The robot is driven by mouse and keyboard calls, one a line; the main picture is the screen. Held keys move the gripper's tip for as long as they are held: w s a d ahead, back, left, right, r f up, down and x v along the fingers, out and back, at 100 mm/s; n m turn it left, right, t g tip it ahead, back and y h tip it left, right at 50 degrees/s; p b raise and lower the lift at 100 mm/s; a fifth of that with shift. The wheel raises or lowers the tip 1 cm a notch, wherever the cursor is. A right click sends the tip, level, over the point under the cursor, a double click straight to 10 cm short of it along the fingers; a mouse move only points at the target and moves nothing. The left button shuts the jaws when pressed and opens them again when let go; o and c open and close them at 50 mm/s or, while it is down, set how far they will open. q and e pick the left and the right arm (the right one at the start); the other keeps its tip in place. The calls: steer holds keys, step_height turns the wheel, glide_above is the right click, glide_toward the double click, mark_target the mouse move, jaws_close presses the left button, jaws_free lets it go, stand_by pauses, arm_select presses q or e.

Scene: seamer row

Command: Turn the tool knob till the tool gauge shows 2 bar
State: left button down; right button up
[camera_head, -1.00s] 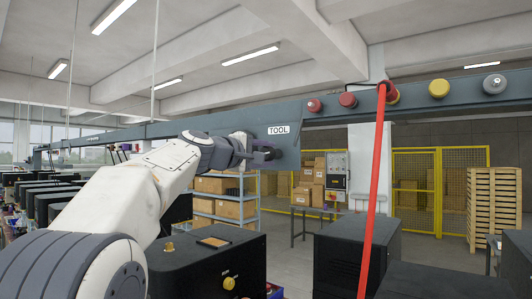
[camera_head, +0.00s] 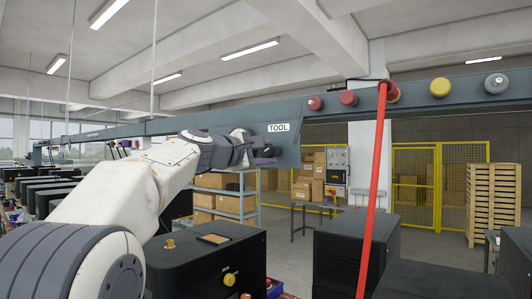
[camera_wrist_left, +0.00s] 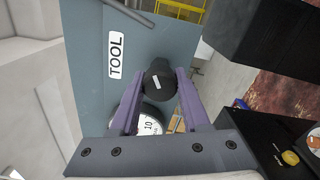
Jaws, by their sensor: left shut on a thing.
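The black tool knob (camera_wrist_left: 160,82), with a white mark on its face, sits on the blue-grey beam beside the TOOL label (camera_wrist_left: 116,58). The purple fingers of my left gripper (camera_wrist_left: 162,77) are shut on the knob, one on each side. The white tool gauge (camera_wrist_left: 151,121) lies just behind the knob, partly covered by the fingers and gripper body. A 10 shows on its dial; I cannot read its needle. In the head view my left gripper (camera_head: 264,156) is at the beam next to the TOOL label (camera_head: 278,127). My right gripper is out of view.
The beam (camera_head: 220,132) runs across the head view. A red strap (camera_head: 374,190) hangs from it at the right, near red and yellow buttons (camera_head: 439,87). Black machine boxes (camera_head: 205,258) stand below. Shelves, cartons and a yellow fence (camera_head: 415,180) are farther back.

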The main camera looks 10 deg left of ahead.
arm_select(q)
steer(key=shift+a, duration=0.1)
steer(key=shift+c, duration=1.9)
jaws_free()
steer(key=shift+s+a+f+b, duration=0.15)
steer(key=shift+s+b, duration=0.25)
steer(key=shift+s, duration=0.05)
steer(key=b+v, duration=0.4)
steer(key=v, duration=0.5)
steer(key=shift+s, duration=0.25)
steer(key=shift+a, duration=0.1)
